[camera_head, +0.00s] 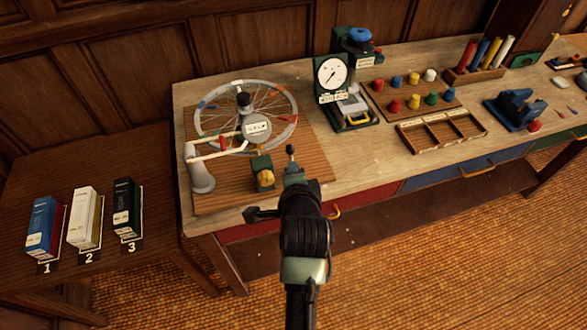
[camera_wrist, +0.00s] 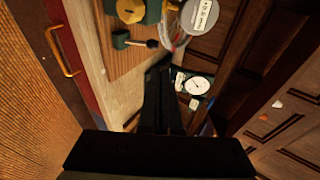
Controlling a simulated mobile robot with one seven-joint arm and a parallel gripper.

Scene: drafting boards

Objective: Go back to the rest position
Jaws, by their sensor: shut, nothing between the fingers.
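My gripper (camera_wrist: 160,80) points away from the wrist camera, its two dark fingers together with nothing between them. In the head view my arm reaches up from the bottom middle, and its end is over the front edge of the workbench (camera_head: 370,165). The fingertips are largely hidden there behind my own wrist. A small green block with a black-knobbed lever (camera_head: 291,158) is just beyond my wrist. It also shows in the wrist view (camera_wrist: 124,40), left of the fingers and apart from them in the picture.
A spoked wheel (camera_head: 215,125) on a stand is at the back left, beside a dial gauge (camera_head: 332,74). Pegs, an empty divided tray (camera_head: 412,140) and a blue tool (camera_head: 515,107) lie right. A side table (camera_head: 125,165) holds three numbered boxes. Floor is open in front.

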